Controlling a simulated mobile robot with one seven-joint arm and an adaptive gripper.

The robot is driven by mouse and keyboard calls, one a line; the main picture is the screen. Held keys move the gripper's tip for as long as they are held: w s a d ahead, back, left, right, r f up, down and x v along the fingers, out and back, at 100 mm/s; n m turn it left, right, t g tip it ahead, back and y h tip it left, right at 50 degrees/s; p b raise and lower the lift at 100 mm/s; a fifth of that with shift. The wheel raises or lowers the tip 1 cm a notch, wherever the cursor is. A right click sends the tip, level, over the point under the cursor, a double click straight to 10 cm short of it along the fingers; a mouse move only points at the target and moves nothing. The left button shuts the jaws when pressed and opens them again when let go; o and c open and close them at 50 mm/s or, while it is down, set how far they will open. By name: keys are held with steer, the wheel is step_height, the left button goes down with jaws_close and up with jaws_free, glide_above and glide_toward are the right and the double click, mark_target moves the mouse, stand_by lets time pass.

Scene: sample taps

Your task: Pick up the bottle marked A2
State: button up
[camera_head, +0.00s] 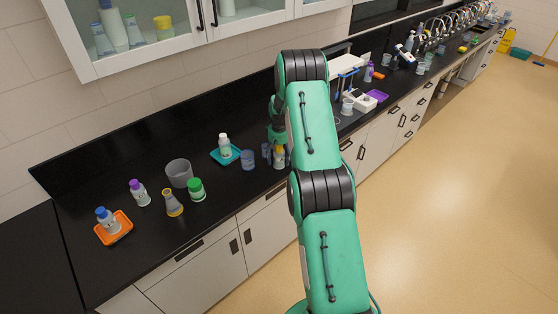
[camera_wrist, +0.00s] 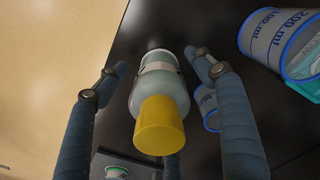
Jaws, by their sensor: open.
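A pale bottle with a yellow cap (camera_wrist: 160,125) stands between the spread fingers of my gripper (camera_wrist: 157,62) in the wrist view. Dark gaps show between it and the fingers on both sides. My gripper is open and holds nothing. In the head view this yellow-capped bottle (camera_head: 279,157) stands near the counter's front edge beside my arm, which hides most of my gripper. Its marking cannot be read. Other bottles have a white cap (camera_head: 224,146), green cap (camera_head: 196,189), purple cap (camera_head: 138,192) and blue cap (camera_head: 106,219); I cannot tell which is marked A2.
A small beaker (camera_wrist: 208,108) stands close by the right finger. A larger 200 ml beaker (camera_wrist: 275,38) is farther right. A wall cabinet (camera_head: 170,60) hangs above.

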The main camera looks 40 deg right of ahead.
mark_target(279, 152)
steer(key=c, duration=1.5)
steer(key=shift+o, duration=0.2)
steer(key=shift+r, duration=0.2)
steer(key=shift+w+r, duration=0.1)
steer(key=shift+r, duration=1.35)
steer(key=shift+s+a+r+b, duration=0.15)
steer(key=shift+s+r+b, duration=0.05)
steer(key=shift+s+b, duration=0.1)
steer(key=s+a+r+b, duration=0.1)
steer(key=s+a, duration=0.7)
steer(key=s, duration=0.5)
steer(key=shift+a+r, duration=0.2)
